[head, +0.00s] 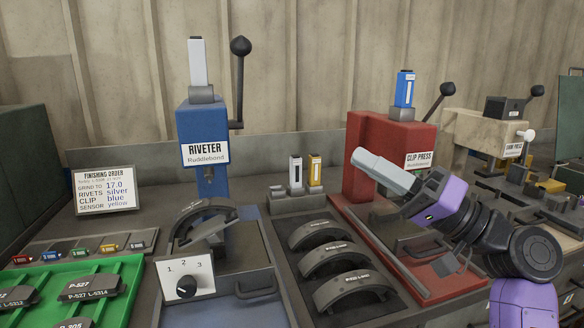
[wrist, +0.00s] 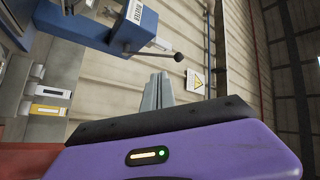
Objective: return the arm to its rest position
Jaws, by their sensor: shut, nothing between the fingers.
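My gripper (head: 362,157) is at the end of my purple and dark arm, on the right of the head view. Its grey fingers are together and empty, pointing up and to the left in front of the red clip press (head: 358,180). In the wrist view the shut fingers (wrist: 157,90) stand against the ribbed wall. The fingers are in the air and hold nothing. Part of the clip press is hidden behind the gripper.
The blue riveter (head: 203,125) stands left of centre, its black-knobbed lever (head: 240,46) raised. Brake shoes (head: 325,258) lie in a tray in front. Silver and yellow cartridges (head: 314,170) stand between the presses. A beige press (head: 478,135) is at right, a green tray (head: 120,270) at left.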

